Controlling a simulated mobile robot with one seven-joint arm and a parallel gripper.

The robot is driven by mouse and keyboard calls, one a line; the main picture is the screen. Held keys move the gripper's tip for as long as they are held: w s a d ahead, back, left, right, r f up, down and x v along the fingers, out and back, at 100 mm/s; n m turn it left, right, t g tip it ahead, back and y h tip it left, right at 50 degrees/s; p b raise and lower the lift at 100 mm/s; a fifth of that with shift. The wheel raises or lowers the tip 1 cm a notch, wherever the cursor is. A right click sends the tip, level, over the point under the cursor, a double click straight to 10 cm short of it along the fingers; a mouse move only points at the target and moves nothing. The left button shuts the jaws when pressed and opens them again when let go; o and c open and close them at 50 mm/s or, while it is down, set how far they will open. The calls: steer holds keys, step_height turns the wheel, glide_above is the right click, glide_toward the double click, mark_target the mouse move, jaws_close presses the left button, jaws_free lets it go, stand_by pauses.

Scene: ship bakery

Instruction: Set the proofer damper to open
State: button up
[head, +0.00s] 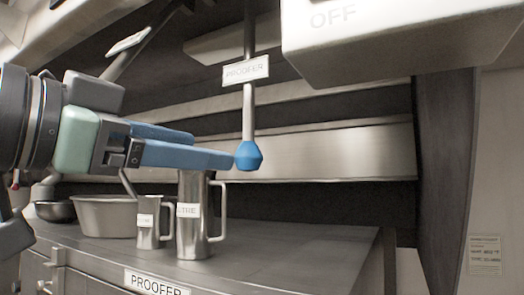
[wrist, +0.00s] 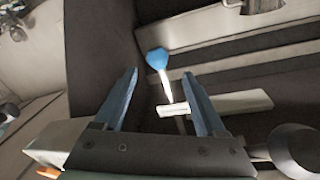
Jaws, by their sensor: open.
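A rod with a blue knob (head: 249,156) at its lower end hangs down in the head view and bears a white PROOFER tag (head: 246,70). My gripper (head: 215,148) reaches in from the left, open and empty. Its near fingertip appears right beside the knob; I cannot tell whether they touch. In the wrist view the blue knob (wrist: 157,58) lies just past the gap between the fingertips of my gripper (wrist: 160,76). The rod and tag (wrist: 172,110) show between the fingers. The rod's upper end is hidden.
A metal counter (head: 310,255) below holds a tall jug (head: 192,235), a smaller jug (head: 147,235), a pan (head: 104,218) and a dark bowl (head: 55,211). A white box marked OFF (head: 375,45) hangs at upper right. Another tagged rod (head: 128,41) is at upper left.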

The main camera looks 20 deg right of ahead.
mark_target(242, 150)
steer(key=p+x, duration=0.3)
steer(key=x, duration=0.2)
steer(key=p+x, duration=0.3)
steer(key=x, duration=0.2)
steer(key=shift+s+d+r, duration=0.15)
steer(key=shift+d+r, duration=0.05)
steer(key=shift+d, duration=0.15)
steer(key=shift+p+x, duration=0.45)
steer(key=shift+x, duration=0.5)
steer(key=shift+f, duration=0.2)
jaws_close()
